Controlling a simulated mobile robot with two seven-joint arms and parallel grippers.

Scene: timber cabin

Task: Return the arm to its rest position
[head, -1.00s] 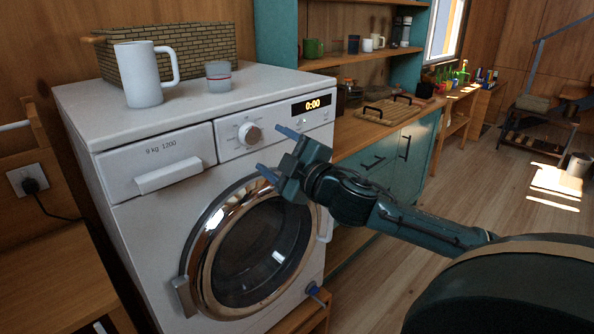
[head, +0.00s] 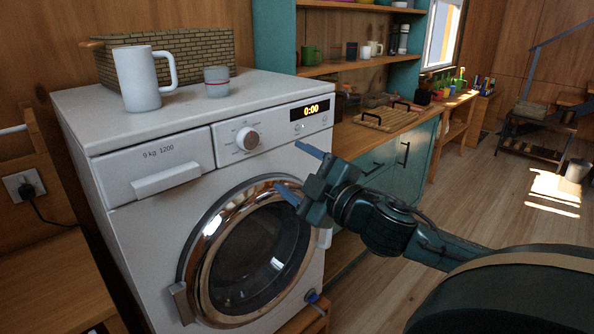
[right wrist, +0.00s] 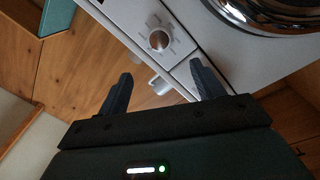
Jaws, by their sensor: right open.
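My right gripper (head: 296,172) is open and empty in the head view. It is in front of the white washing machine (head: 115,222), near the upper right of the round door (head: 250,262), which looks closed. My right arm comes in from the lower right. In the right wrist view the two dark fingers of the right gripper (right wrist: 159,90) are spread apart with nothing between them. Beyond them the machine's dial (right wrist: 159,40) shows. My left gripper is not in view.
A white mug (head: 140,82), a small cup (head: 216,82) and a brick-patterned box (head: 185,52) stand on the machine. A teal cabinet (head: 400,166) with a wooden counter is behind my right arm.

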